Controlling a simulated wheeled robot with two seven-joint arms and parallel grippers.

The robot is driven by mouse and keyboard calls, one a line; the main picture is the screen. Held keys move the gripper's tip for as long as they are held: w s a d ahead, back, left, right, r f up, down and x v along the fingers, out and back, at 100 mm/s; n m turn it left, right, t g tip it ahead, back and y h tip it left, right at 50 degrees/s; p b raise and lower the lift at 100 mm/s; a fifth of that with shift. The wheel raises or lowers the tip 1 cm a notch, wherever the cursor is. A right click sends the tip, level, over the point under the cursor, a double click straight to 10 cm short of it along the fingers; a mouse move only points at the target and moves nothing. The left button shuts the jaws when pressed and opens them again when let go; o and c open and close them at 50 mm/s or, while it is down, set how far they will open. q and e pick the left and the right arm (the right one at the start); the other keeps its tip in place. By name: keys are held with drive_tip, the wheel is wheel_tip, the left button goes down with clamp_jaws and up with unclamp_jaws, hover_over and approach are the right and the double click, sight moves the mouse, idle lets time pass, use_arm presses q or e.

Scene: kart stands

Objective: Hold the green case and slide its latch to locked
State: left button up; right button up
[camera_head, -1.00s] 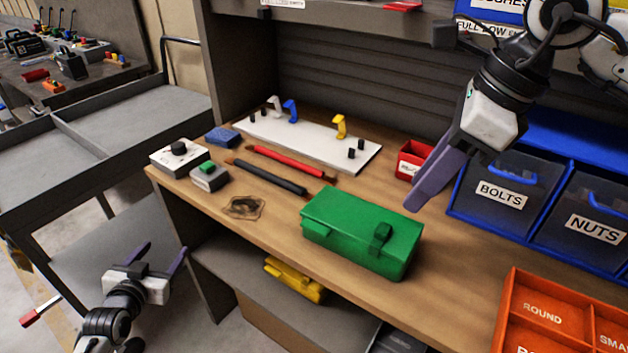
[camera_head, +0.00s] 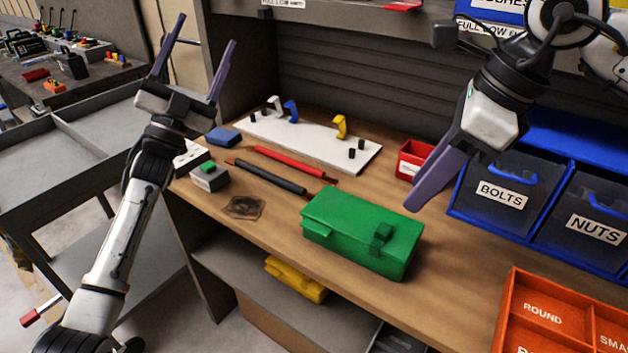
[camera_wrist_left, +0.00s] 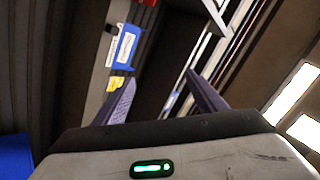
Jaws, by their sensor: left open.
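The green case (camera_head: 358,228) lies closed on the wooden workbench. Its green latch (camera_head: 381,237) is on the front side, right of the middle; I cannot tell its exact position. My left gripper (camera_head: 203,30) is raised at the left, open and empty, its fingers pointing up, well away from the case. Its open fingers also show in the left wrist view (camera_wrist_left: 160,95). My right gripper (camera_head: 425,180) hangs above the bench, up and right of the case, apart from it. Its purple fingers overlap in the view, so its opening is unclear.
A white board (camera_head: 305,138) with hooks and pegs lies at the back. Red and black rods (camera_head: 270,177), a green-button box (camera_head: 208,177) and a blue block (camera_head: 222,137) lie left of the case. Blue bins (camera_head: 498,190) and an orange tray (camera_head: 550,310) stand at the right.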

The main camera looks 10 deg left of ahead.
use_arm(q)
drive_tip(key=s+d+r+m+g+h, duration=0.2)
drive_tip(key=s+d+m+g+h, duration=0.25)
drive_tip(key=d+m+g, duration=0.5)
drive_tip(key=s+d+r+m+g+h, duration=0.25)
drive_tip(key=d+m+g+h, duration=0.35)
drive_tip(key=d+m+g, duration=0.3)
drive_tip(key=s+d+r+m+g+h, duration=0.2)
drive_tip(key=s+d+m+g+h, duration=0.25)
drive_tip(key=d+m+g, duration=0.4)
drive_tip(key=s+d+f+m+g+y, duration=0.2)
drive_tip(key=s+d+f+m+y, duration=0.1)
drive_tip(key=d+f+m+y, duration=0.3)
drive_tip(key=n+t+y, duration=0.3)
drive_tip(key=n+y, duration=0.4)
drive_tip(key=y, duration=0.9)
hover_over(314, 229)
wheel_tip(314, 229, down, 16)
drive_tip(key=shift+r, duration=0.15)
drive_tip(key=shift+f, duration=0.4)
wheel_tip(314, 229, down, 9)
drive_tip(key=shift+f, duration=0.2)
drive_tip(key=shift+c, duration=0.5)
